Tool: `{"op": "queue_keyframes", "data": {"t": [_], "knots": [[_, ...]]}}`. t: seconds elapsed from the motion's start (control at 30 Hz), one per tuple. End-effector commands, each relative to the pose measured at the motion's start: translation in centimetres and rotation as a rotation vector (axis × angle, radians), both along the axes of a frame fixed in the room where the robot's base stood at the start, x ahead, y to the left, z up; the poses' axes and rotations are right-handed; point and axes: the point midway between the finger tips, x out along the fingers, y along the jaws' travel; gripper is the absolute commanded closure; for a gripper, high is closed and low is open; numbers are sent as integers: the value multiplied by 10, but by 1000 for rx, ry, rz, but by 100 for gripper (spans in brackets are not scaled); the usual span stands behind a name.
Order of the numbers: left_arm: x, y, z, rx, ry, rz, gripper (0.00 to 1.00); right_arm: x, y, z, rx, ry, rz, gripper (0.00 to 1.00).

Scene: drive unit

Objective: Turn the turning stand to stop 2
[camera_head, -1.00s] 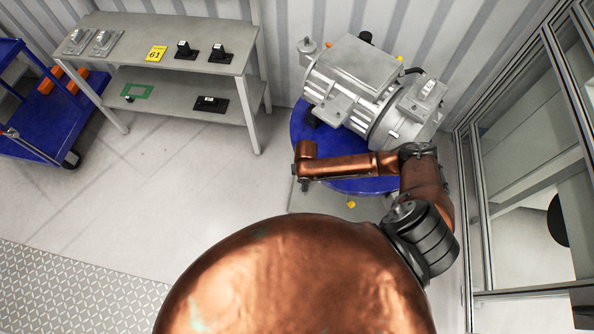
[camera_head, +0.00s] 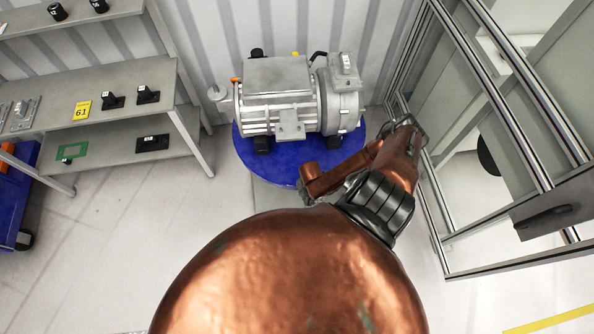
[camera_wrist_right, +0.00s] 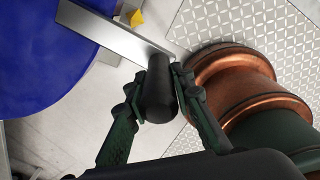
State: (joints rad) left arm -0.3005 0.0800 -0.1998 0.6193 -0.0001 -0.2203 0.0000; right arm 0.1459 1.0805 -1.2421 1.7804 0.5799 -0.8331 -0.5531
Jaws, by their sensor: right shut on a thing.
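The turning stand has a round blue top (camera_head: 262,165) with a large grey motor unit (camera_head: 280,85) on it. In the right wrist view the blue top (camera_wrist_right: 40,60) fills the upper left, and a flat metal bar (camera_wrist_right: 110,30) reaches out from it to a black handle (camera_wrist_right: 158,85). My right gripper (camera_wrist_right: 160,92) is shut on this handle, a finger on each side. In the head view my right gripper (camera_head: 306,194) is at the stand's front right edge, mostly hidden by my copper arm. A small yellow part (camera_wrist_right: 136,17) shows beside the bar. My left gripper is not in view.
A grey shelf (camera_head: 110,80) with small black parts and a yellow 61 sign (camera_head: 82,110) stands at left. A blue cart (camera_head: 30,205) is below it. A metal-framed enclosure (camera_head: 500,120) stands close at right.

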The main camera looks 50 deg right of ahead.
Motion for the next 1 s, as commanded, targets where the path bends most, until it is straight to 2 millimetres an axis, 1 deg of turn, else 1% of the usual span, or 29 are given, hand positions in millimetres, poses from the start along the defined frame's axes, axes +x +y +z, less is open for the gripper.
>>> {"op": "queue_keyframes", "data": {"t": [0.03, 0.1, 0.3, 0.8, 0.83, 1.0], "knots": [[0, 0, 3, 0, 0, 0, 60, -7, -3, 0, 2, 4, 11, 100], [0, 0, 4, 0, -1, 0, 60, -11, -8, 0, 3, 2, 28, 100], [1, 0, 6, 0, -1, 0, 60, -18, -17, 0, 5, 0, 57, 100], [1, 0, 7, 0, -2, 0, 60, -21, -20, -1, 5, 0, 68, 100], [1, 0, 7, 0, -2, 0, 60, -21, -20, -1, 5, 0, 68, 77], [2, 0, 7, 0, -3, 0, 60, -21, -20, -1, 3, -1, 67, 66]]}}
